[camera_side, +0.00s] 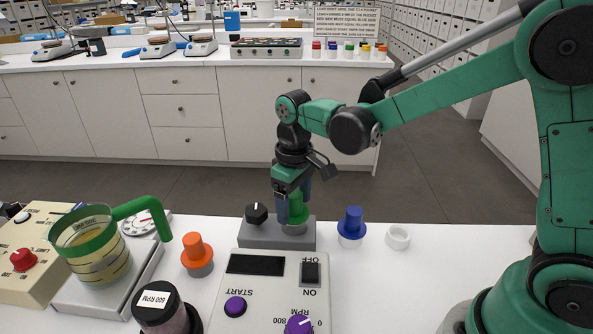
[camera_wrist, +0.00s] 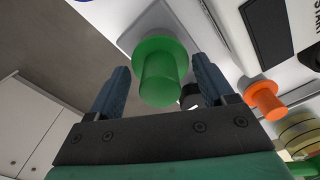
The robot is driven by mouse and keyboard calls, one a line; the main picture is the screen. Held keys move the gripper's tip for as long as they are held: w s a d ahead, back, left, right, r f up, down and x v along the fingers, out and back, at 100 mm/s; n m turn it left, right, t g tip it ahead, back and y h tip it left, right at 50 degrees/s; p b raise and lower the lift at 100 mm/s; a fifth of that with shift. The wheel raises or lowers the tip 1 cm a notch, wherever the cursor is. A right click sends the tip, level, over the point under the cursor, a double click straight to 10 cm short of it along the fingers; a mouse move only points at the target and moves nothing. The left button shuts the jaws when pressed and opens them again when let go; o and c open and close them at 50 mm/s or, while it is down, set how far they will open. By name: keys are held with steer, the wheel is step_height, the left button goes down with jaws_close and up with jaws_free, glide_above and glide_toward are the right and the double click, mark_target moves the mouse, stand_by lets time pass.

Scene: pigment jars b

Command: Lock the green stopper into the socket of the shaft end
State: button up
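The green stopper (camera_side: 297,212) stands upright on the right part of a grey block (camera_side: 262,237), with a pale ring partly visible under it. In the wrist view the stopper (camera_wrist: 160,78) shows a wide flange and a narrower stem toward the camera. My gripper (camera_side: 293,207) points down over it, and the fingers (camera_wrist: 161,66) are on either side of the stem with a visible gap at each side. The gripper is open. The socket under the stopper is hidden, so I cannot tell whether the stopper is locked.
A black knob (camera_side: 257,213) is on the block's left part. A blue stopper (camera_side: 351,224) and an empty white ring (camera_side: 398,237) stand to the right. An orange stopper (camera_side: 197,252), a green-handled beaker (camera_side: 92,250), a dark-lidded jar (camera_side: 160,306) and a control box (camera_side: 270,290) are nearby.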

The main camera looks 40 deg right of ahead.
mark_target(295, 194)
steer(key=shift+r, duration=0.15)
step_height(295, 194, up, 5)
steer(key=shift+f, duration=0.15)
steer(key=shift+s+r, duration=0.1)
steer(key=shift+r, duration=0.25)
steer(key=s+d+r+m+t, duration=0.1)
steer(key=s+d+m+t, duration=0.2)
steer(key=s+t, duration=0.4)
steer(key=shift+s+d, duration=0.45)
steer(key=shift+s, duration=0.25)
